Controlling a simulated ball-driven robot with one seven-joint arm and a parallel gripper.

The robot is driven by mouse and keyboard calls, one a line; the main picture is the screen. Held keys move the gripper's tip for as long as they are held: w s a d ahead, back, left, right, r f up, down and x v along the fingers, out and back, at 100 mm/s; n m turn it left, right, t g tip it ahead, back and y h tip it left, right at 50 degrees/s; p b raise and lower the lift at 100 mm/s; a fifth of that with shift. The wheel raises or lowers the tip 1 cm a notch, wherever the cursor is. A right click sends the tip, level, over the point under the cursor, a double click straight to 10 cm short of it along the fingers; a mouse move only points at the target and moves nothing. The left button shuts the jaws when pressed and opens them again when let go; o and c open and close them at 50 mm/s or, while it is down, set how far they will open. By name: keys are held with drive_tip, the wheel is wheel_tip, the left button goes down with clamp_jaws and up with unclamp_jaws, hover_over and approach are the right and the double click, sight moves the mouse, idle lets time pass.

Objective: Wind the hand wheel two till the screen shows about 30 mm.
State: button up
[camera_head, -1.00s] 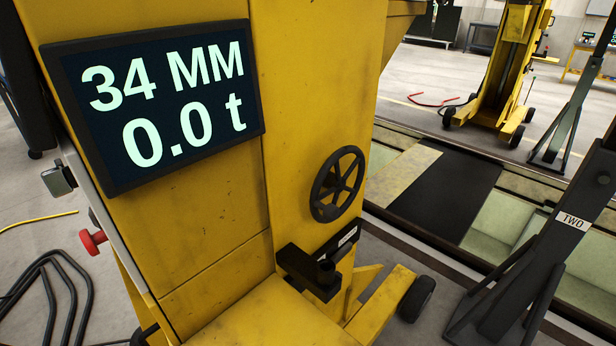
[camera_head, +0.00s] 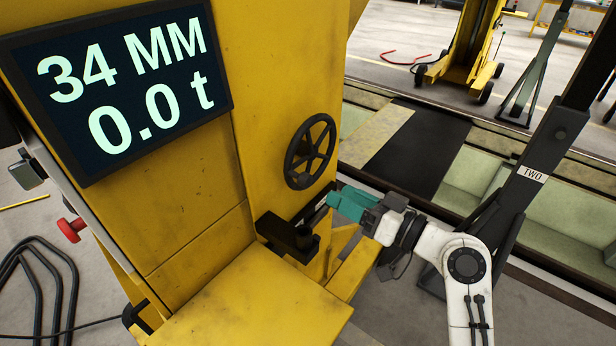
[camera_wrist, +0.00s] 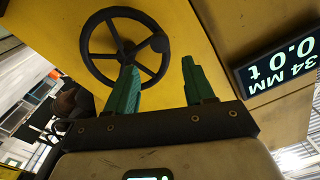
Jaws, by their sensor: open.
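The black hand wheel (camera_head: 310,152) is on the right face of the yellow lifting column (camera_head: 190,200). My gripper (camera_head: 338,202) is below and right of the wheel. In the wrist view its green fingers (camera_wrist: 160,85) are apart with nothing between them.
A black bracket (camera_head: 287,236) juts from the column below the wheel. A dark stand labelled TWO (camera_head: 533,174) is at right. A pit with a dark plate (camera_head: 418,150) lies behind.

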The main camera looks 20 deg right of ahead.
sight(310, 181)
drive_tip(key=p+x, duration=0.2)
drive_tip(key=x, duration=0.7)
drive_tip(key=shift+w+a, duration=0.15)
drive_tip(key=shift+c, duration=0.5)
clamp_jaws()
